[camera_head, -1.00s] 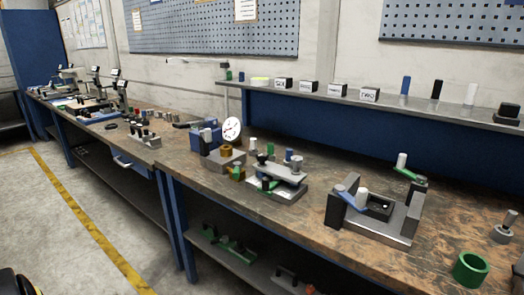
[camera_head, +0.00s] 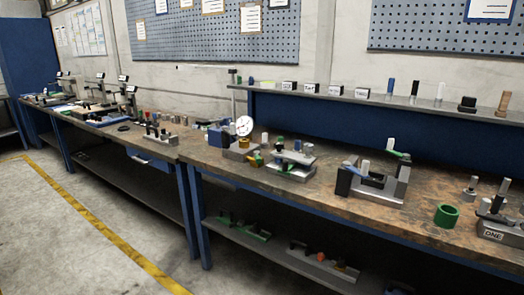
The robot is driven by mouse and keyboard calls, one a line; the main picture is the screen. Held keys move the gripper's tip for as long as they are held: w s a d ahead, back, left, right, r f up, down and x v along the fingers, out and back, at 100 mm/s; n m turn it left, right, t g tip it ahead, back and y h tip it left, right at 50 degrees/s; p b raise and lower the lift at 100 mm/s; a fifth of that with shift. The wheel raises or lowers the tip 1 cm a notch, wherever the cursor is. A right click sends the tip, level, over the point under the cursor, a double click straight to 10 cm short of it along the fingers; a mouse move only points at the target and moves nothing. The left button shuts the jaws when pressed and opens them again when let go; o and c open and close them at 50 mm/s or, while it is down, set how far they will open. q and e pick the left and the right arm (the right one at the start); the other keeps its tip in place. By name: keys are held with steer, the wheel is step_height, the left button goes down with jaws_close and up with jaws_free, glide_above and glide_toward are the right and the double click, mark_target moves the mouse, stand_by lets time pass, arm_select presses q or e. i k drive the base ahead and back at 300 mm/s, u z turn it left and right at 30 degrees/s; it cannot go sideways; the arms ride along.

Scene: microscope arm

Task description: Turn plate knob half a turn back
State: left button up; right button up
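Neither of my grippers is in view. I cannot tell for certain which part is the plate knob. A fixture with a raised grey plate (camera_head: 291,158) stands mid-bench, with small green, blue and pale knobs or pins around it; these are too small to tell their turn. Several upright instruments (camera_head: 130,98), possibly microscopes, stand along the far left bench, and their knobs are too small to make out.
A wooden-topped workbench (camera_head: 330,206) runs along the wall. A shelf (camera_head: 420,103) holds small blocks. The floor (camera_head: 75,245) in front is clear.

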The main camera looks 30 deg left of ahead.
mark_target(279, 145)
steer(key=z, duration=0.65)
steer(key=k, duration=0.15)
steer(key=u, duration=2.15)
steer(key=i, duration=1)
steer(key=z, duration=0.3)
steer(key=i, duration=1.15)
steer(key=z, duration=1.15)
